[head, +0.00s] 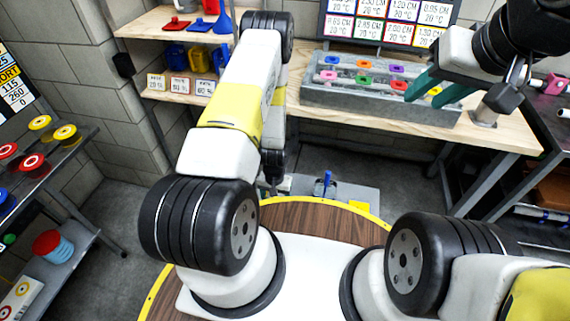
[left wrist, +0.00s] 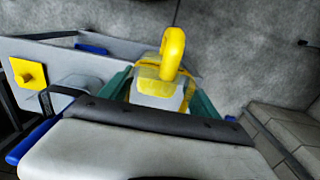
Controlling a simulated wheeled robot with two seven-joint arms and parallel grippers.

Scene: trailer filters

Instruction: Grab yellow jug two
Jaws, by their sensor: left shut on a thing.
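A yellow jug (left wrist: 174,55) with a looped handle and a pale lower part shows in the left wrist view. My left gripper (left wrist: 162,97) is shut on it, with green fingers on either side. In the head view my left arm reaches down past the shelf, and its fingers and the held jug are hidden. On the shelf, a blue jug (head: 175,55) and yellow jugs (head: 199,61) stand behind percentage labels.
The wooden bench (head: 505,130) carries the grey filter tray (head: 375,98) with coloured rings. A rack (head: 75,160) with coloured discs stands at left. The floor between shows free room.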

